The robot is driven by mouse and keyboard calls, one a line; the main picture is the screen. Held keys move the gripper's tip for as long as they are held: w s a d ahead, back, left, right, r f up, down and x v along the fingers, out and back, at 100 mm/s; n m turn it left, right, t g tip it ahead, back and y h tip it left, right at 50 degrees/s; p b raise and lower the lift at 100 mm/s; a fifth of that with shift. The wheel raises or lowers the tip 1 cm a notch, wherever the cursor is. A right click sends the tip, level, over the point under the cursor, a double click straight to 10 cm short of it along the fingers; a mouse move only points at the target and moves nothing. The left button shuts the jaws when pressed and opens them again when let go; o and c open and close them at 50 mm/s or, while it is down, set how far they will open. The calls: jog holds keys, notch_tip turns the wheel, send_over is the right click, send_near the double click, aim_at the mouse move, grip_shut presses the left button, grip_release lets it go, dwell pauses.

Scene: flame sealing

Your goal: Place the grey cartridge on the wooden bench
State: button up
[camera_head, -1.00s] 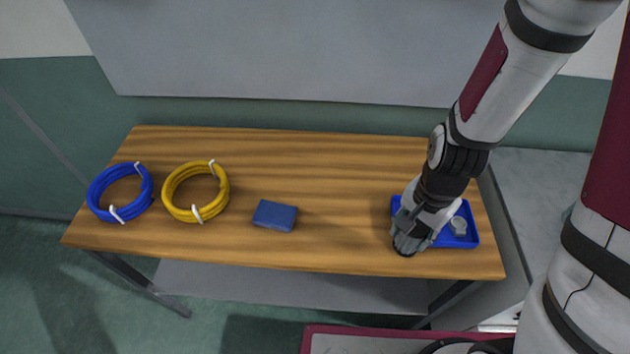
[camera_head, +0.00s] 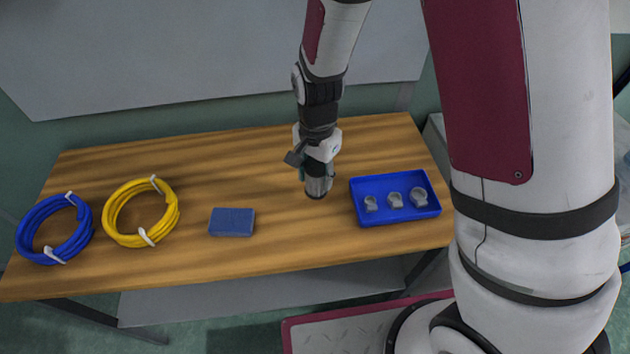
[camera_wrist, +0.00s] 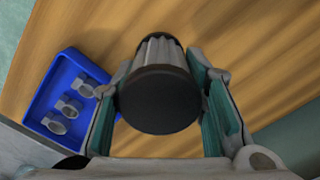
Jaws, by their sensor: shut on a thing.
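The grey cartridge (camera_wrist: 159,95) is a ribbed cylinder with a dark end cap, between the two fingers in the wrist view. My gripper (camera_wrist: 162,108) is shut on it. In the head view the cartridge (camera_head: 319,187) hangs upright below my gripper (camera_head: 317,172), left of the blue tray. It is over the wooden bench (camera_head: 280,255), at or just above the surface; I cannot tell whether it touches.
A blue tray (camera_head: 398,218) with several small grey fittings stands on the bench's right side. A dark blue block (camera_head: 232,222) lies left of my gripper. Yellow (camera_head: 141,212) and blue (camera_head: 54,229) cable coils lie further left. The wood behind the block is clear.

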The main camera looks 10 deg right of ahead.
aim_at(315, 183)
jog(key=shift+w+a, duration=0.2)
jog(key=shift+f, duration=1.8)
jog(key=shift+f, duration=0.15)
jog(key=o, duration=1.2)
